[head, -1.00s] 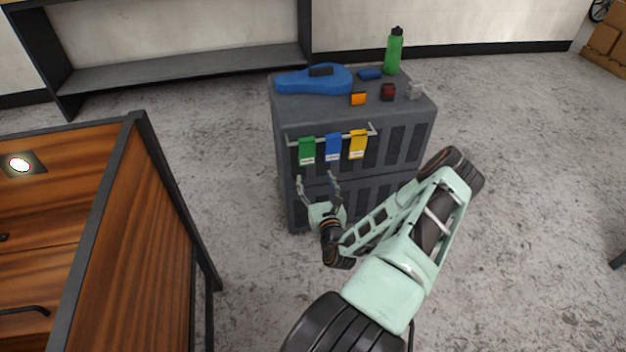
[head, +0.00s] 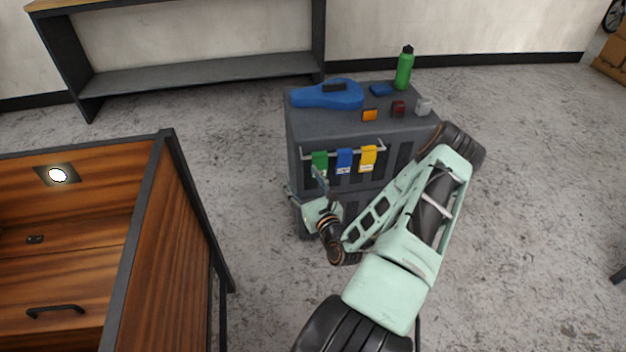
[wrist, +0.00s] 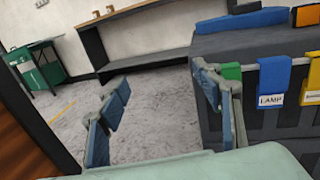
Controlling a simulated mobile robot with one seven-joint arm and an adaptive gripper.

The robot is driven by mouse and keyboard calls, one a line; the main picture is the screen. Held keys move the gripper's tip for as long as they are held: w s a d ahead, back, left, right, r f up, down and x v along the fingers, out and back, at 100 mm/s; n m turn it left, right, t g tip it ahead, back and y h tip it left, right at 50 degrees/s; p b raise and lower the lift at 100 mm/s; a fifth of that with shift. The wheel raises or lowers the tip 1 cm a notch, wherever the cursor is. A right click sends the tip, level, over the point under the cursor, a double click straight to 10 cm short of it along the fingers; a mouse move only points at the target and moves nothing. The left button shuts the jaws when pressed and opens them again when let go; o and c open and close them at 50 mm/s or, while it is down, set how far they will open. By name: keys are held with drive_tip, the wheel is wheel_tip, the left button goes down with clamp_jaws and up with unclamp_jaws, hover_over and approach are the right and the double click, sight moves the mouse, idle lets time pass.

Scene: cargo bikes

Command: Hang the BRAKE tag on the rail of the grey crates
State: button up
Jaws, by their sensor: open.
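Three tags hang side by side from the light rail (head: 385,148) on the front of the grey crates (head: 350,126): a green tag (head: 320,161), a blue tag (head: 344,160) and a yellow tag (head: 368,157). In the wrist view the blue tag (wrist: 272,81) reads LAMP. The yellow tag's (wrist: 313,82) label is cut off, and the green tag (wrist: 231,71) is partly hidden behind a finger, so I cannot read BRAKE on any tag. My gripper (wrist: 163,95) is open and empty, close to the crates' left front. Its right finger overlaps the green tag in view; contact is unclear.
On the crates lie a blue case (head: 328,94), a green bottle (head: 404,68), an orange block (head: 370,115) and small items. A wooden cabinet (head: 178,215) stands left. A shelf (head: 200,75) stands behind. Floor is clear right of the crates.

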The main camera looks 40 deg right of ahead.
drive_tip(key=w+a+r+n+y+p, duration=0.1)
drive_tip(key=a+r+n+y+p, duration=0.1)
drive_tip(key=a+r, duration=0.4)
wheel_tip(320, 180, up, 3)
drive_tip(key=y+p, duration=0.1)
drive_tip(key=p, duration=0.1)
drive_tip(key=shift+w+a+f+t+p, duration=0.2)
drive_tip(key=shift+a+t+p, duration=0.05)
drive_tip(key=shift+t+p, duration=0.1)
